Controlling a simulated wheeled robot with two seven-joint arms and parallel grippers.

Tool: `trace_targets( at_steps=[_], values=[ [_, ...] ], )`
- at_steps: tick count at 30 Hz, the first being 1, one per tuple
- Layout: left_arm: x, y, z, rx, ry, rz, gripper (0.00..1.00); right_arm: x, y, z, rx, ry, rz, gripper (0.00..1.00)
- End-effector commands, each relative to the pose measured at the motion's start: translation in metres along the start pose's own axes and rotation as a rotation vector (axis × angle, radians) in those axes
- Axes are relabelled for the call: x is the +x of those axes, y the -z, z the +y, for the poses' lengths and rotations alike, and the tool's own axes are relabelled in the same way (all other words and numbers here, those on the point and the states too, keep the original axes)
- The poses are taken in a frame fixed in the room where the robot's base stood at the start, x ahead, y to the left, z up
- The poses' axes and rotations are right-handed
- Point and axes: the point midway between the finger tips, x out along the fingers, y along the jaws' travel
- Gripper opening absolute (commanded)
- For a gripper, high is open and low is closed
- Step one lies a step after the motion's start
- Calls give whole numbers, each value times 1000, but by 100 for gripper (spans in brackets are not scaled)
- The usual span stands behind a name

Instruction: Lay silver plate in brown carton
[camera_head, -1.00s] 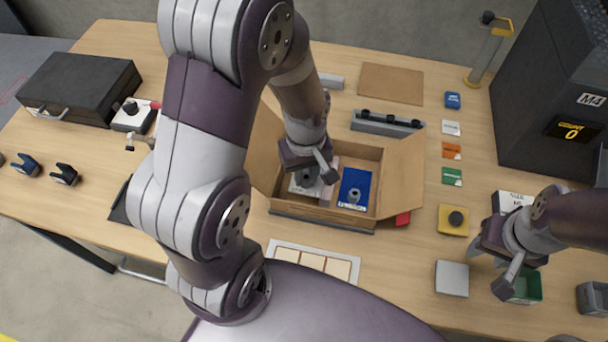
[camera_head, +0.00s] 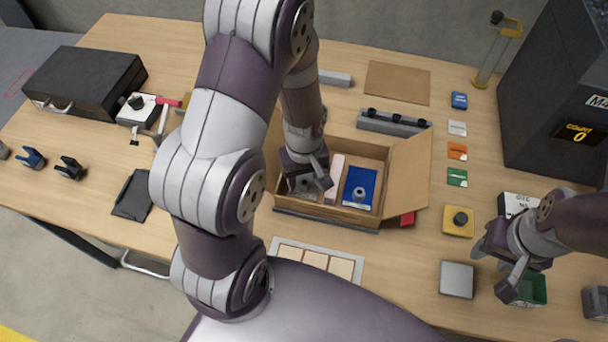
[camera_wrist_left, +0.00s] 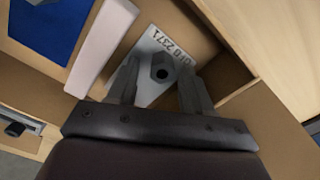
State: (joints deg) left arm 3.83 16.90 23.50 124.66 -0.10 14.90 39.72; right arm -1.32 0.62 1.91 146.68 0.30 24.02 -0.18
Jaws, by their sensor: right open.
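The silver plate (camera_wrist_left: 152,52) lies in a compartment of the brown carton (camera_head: 407,175), seen in the left wrist view with printed characters and a dark-holed grey knob. It sits at an angle to the compartment walls in that view. My left gripper (camera_wrist_left: 158,82) is over it, with its fingers apart on either side of the knob and gaps visible. In the head view my left gripper (camera_head: 308,188) reaches into the carton's left part and hides most of the plate.
A pale pink strip (camera_head: 335,176) and a blue plate with a knob (camera_head: 360,187) lie in the carton to the right. The carton's flaps stand open. A grey rail (camera_head: 392,123) is behind it, a tray (camera_head: 316,261) in front.

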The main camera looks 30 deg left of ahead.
Motion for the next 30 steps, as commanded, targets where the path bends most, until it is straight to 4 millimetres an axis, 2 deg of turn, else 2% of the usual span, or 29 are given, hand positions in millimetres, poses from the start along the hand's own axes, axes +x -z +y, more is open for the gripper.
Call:
trace_targets(
  at_steps=[5,8,18,23,25,30],
  values=[
    [-2,0,0,0,0,0,50,-1,0,0,0,0,0,43],
    [-13,1,1,0,-3,3,50,-4,0,0,0,0,0,43],
    [-99,1,1,0,-4,4,50,-12,1,0,0,0,0,43],
    [-120,-1,0,14,-2,3,50,-13,2,0,0,0,0,43],
    [-123,-10,-1,147,-14,17,50,-13,2,0,0,0,0,43],
    [-119,-42,-9,662,-46,91,50,-13,2,0,0,0,0,43]
  ],
)
